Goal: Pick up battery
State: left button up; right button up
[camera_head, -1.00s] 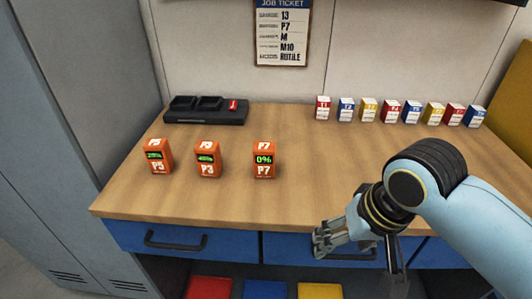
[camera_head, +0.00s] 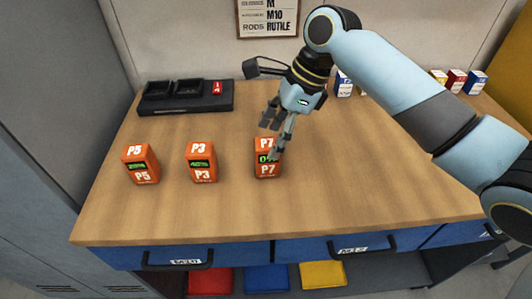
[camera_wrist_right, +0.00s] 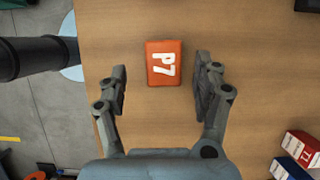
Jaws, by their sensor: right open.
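Three orange batteries stand in a row on the wooden bench: P5 (camera_head: 140,164), P3 (camera_head: 201,162) and P7 (camera_head: 267,158). P5 and P3 have green displays on their fronts; P7's display is partly covered by a finger. My right gripper (camera_head: 276,137) is open above and around P7 in the head view. In the right wrist view, P7's top (camera_wrist_right: 163,63) lies between the two open fingers (camera_wrist_right: 163,88), with a gap on each side. My left gripper is not in view.
A black charger dock (camera_head: 186,96) with a red piece in its right slot stands at the back left. Small labelled boxes (camera_head: 457,81) line the back right, partly hidden by my arm. The job ticket (camera_head: 267,17) hangs on the wall. The bench front left is clear.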

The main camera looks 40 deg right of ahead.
aim_at(262, 155)
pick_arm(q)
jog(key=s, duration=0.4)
pick_arm(e)
jog(key=shift+w+a+f, duration=0.25)
jog(key=shift+w+f, duration=0.05)
jog(key=shift+f, duration=0.15)
jog(key=shift+w+a+f, duration=0.2)
jog(key=shift+w+f, duration=0.05)
jog(key=shift+f, duration=0.15)
jog(key=x, duration=0.4)
jog(key=shift+s+d+f, duration=0.15)
jog(key=shift+f, duration=0.45)
jog(key=shift+c, duration=1.5)
jog(key=c, duration=0.5)
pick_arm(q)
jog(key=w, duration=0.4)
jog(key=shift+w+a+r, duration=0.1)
pick_arm(e)
grip_shut()
